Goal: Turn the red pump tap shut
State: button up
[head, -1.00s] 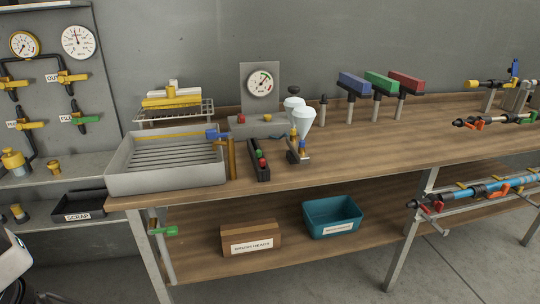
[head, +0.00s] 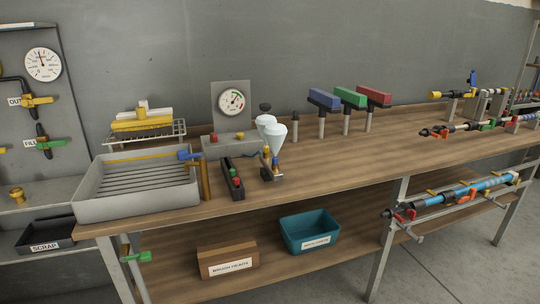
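Several red handles show, and I cannot tell which is the pump tap. A red lever (head: 440,132) sits on a black-ended pipe assembly on the bench at the right. Another red lever (head: 408,215) is at the left end of the blue pipe (head: 445,196) on the shelf below, with a further red part (head: 466,196) along that pipe. A red block (head: 374,96) stands on a post at the back of the bench. The levers are too small to tell whether they are open or shut. My gripper is not in view.
The wooden bench (head: 345,167) has clear room at its front middle. A metal sink tray (head: 135,207) with a blue-handled tap (head: 188,156) stands at its left. A teal bin (head: 309,234) and a brown box (head: 228,257) are on the lower shelf. Floor shows at lower right.

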aim_at(214, 137)
jog(key=i+l, duration=0.25)
jog(key=i, duration=0.15)
jog(key=i+l, duration=0.3)
jog(key=i+z, duration=0.05)
jog(key=i, duration=0.05)
